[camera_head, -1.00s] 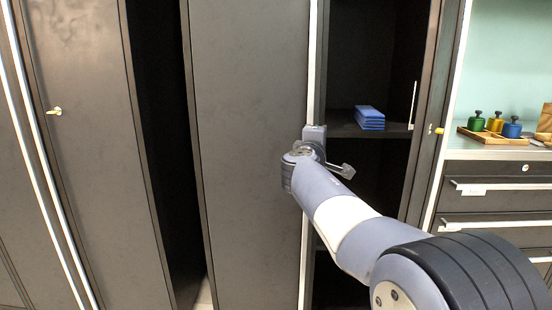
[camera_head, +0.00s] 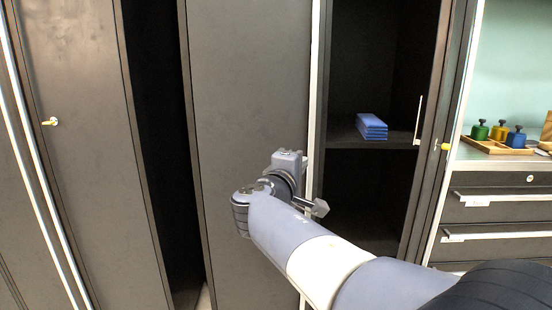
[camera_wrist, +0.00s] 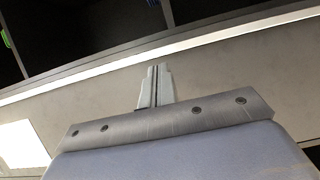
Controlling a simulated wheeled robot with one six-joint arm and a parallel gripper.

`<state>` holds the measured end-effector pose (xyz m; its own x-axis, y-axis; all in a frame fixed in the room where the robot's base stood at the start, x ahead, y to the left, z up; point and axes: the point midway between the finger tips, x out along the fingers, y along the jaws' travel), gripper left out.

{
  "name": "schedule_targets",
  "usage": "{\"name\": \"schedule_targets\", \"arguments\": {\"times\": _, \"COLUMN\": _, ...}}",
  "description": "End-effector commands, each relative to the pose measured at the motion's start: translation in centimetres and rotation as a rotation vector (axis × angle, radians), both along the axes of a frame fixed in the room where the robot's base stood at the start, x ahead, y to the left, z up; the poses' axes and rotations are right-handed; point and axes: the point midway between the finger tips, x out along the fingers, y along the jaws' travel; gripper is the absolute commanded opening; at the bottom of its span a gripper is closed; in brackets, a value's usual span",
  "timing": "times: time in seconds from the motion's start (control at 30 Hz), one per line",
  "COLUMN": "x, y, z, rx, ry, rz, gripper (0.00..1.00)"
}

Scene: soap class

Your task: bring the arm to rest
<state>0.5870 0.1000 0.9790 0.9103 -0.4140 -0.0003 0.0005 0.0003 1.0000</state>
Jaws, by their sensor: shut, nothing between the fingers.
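My arm reaches in from the lower right of the head view, bent at the wrist in front of the dark cabinet panel. My gripper shows in the wrist view (camera_wrist: 154,86), its two fingers together with nothing between them. In the head view the wrist end hangs before the panel's right edge and the open compartment, and the fingertips are hard to make out there.
An open dark cabinet (camera_head: 365,200) with a folded blue cloth-like stack (camera_head: 371,126) on its shelf stands behind my arm. Its door (camera_head: 431,130) is at the right. Drawers (camera_head: 495,207) and a wooden tray (camera_head: 494,145) with green, yellow and blue items are farther right. A dark panel (camera_head: 250,80) stands left.

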Motion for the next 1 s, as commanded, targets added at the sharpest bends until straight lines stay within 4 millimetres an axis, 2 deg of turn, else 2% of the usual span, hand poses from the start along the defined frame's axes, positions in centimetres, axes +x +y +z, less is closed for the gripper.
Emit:
{"name": "schedule_targets", "arguments": {"times": 0.3, "x": -4.4, "y": 3.7, "z": 0.2, "rx": 0.000, "ry": 0.000, "rz": -0.017, "gripper": 0.00}}
{"name": "schedule_targets", "arguments": {"times": 0.5, "x": -6.2, "y": 5.5, "z": 0.1, "rx": 0.000, "ry": 0.001, "rz": -0.018, "gripper": 0.00}}
{"name": "schedule_targets", "arguments": {"times": 0.7, "x": -7.0, "y": 6.3, "z": 0.1, "rx": 0.000, "ry": 0.000, "rz": -0.021, "gripper": 0.00}}
{"name": "schedule_targets", "arguments": {"times": 1.0, "x": -7.1, "y": 6.3, "z": 0.0, "rx": 0.000, "ry": 0.000, "rz": -0.022, "gripper": 0.00}}
